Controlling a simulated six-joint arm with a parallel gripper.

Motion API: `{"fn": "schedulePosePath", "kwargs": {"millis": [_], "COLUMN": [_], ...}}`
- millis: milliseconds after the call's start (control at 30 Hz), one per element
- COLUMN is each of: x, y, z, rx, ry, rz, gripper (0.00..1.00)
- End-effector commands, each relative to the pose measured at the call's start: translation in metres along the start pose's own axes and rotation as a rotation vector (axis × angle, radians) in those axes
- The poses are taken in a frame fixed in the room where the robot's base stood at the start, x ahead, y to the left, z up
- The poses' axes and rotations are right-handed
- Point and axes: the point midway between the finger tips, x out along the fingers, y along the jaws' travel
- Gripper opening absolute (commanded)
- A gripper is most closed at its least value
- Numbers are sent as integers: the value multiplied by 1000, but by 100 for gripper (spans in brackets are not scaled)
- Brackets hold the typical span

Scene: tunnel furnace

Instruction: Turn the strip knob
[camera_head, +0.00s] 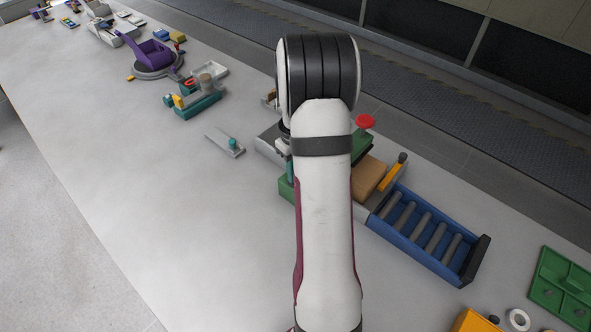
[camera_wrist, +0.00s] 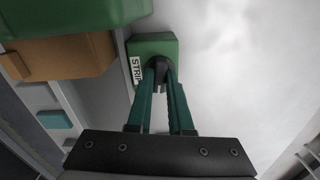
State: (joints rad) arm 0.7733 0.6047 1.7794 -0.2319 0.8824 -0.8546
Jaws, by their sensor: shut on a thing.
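The strip knob (camera_wrist: 158,65) is a small dark knob on the front of a green box (camera_wrist: 152,46) in the wrist view. A white label reading STRIP (camera_wrist: 135,70) is on the box, left of the knob. My gripper (camera_wrist: 160,78) has two teal fingers that are shut on the knob, and their tips partly cover it. In the head view the green box (camera_head: 286,190) shows in part at the left side of my arm. The knob is hidden there, and most of my gripper is hidden behind the arm.
A tan block (camera_head: 370,176) and a blue roller tray (camera_head: 425,235) are right of my arm. A red knob (camera_head: 364,121) stands behind it. A grey plate with a teal knob (camera_head: 232,144) lies to the left. The table's left part (camera_head: 110,140) is clear.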

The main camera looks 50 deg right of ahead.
Motion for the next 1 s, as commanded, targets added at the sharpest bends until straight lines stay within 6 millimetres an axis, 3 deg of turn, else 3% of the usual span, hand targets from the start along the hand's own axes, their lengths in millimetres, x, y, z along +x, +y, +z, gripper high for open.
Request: {"fn": "schedulePosePath", "kwargs": {"millis": [1000], "x": [0], "y": [0], "z": [0], "rx": [952], "ry": [0], "rz": [-1], "gripper": [0]}}
